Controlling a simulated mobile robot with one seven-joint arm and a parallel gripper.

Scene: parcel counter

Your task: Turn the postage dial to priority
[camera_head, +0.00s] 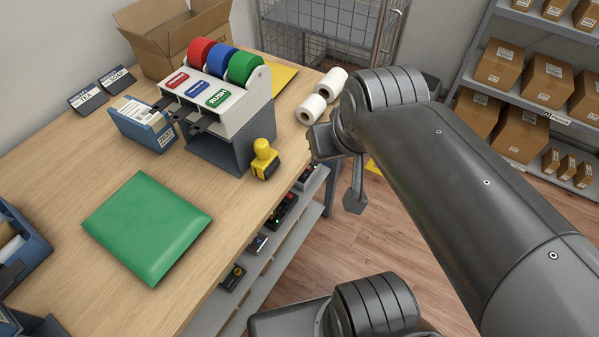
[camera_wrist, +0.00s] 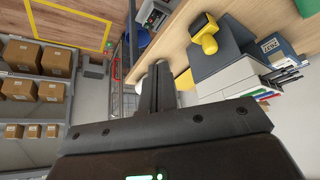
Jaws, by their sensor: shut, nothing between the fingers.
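I cannot make out a postage dial in either view. Small dark devices (camera_head: 284,210) with lit spots sit on a shelf under the counter's right edge, too small to read. My gripper (camera_head: 355,200) hangs past the counter's right edge, over the floor, apart from everything. In the wrist view my gripper (camera_wrist: 161,68) has its fingers together, with nothing between them.
The wooden counter (camera_head: 75,182) holds a label dispenser (camera_head: 226,147) with red, blue and green rolls, a yellow-handled stamp (camera_head: 264,158), a green parcel (camera_head: 147,226), white paper rolls (camera_head: 311,109) and an open carton (camera_head: 150,40). A parcel rack (camera_head: 535,110) stands at right.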

